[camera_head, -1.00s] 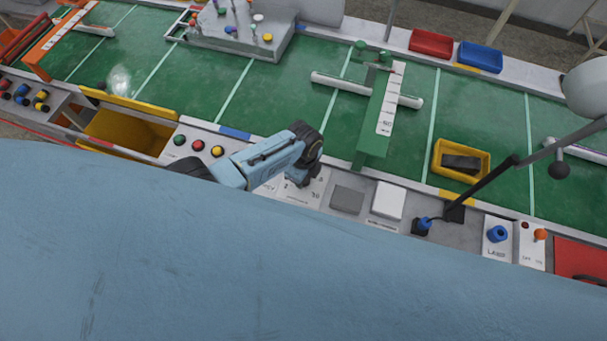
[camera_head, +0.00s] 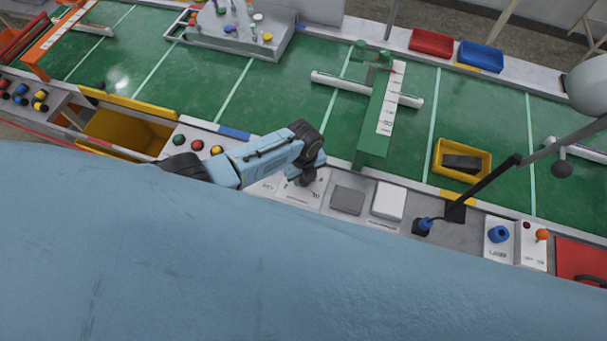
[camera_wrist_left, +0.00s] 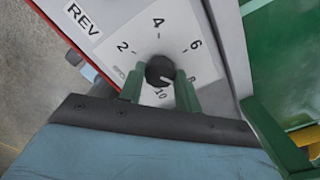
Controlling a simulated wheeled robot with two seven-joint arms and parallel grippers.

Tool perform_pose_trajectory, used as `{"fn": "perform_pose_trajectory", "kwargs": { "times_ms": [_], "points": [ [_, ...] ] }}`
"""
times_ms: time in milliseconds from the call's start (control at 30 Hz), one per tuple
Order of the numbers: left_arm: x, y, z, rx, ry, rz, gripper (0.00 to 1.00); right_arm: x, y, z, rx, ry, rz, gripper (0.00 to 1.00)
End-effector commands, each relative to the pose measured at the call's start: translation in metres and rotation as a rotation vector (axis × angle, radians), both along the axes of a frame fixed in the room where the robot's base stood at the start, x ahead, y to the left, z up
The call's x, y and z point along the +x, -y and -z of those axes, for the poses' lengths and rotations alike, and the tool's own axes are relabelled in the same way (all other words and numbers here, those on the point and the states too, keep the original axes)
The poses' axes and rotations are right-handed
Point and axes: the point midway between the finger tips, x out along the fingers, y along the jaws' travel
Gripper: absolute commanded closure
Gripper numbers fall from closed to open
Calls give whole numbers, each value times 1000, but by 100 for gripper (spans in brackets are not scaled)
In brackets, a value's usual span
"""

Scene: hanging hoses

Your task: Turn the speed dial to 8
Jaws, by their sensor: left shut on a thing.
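The speed dial (camera_wrist_left: 160,70) is a black round knob on a white plate (camera_wrist_left: 150,35) marked 2, 4, 6, 8 and 10. A small light mark on the knob seems to point to the lower right, toward the 8 side; its exact reading is hard to tell. My left gripper (camera_wrist_left: 159,80) has its two green fingers on either side of the knob and is shut on it. The right finger partly covers the 8. In the head view my left gripper (camera_head: 308,176) is over the dial plate and hides most of the dial. My right gripper is not in view.
A REV label (camera_wrist_left: 82,18) is beside the dial plate. Buttons (camera_head: 198,146) stand left of my arm. A grey block (camera_head: 347,200) and a white block (camera_head: 388,201) lie to the right. A black lamp arm (camera_head: 487,188) crosses the panel further right. The green belt (camera_head: 280,90) lies behind.

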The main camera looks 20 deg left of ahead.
Motion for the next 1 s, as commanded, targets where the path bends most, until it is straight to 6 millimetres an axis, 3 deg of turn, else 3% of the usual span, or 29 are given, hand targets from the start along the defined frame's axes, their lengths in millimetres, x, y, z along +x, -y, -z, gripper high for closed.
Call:
{"fn": "perform_pose_trajectory", "kwargs": {
  "times_ms": [333,367,500,833,1000],
  "points": [
    [-1,1,1,-1,-3,1,89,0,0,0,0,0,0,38],
    [-1,1,1,-1,-3,1,64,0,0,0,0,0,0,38],
    [-1,1,0,-1,-2,1,46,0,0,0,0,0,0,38],
    [0,0,-2,-1,-1,0,45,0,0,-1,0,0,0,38],
    [0,1,-19,-1,1,0,45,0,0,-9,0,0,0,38]
  ]
}}
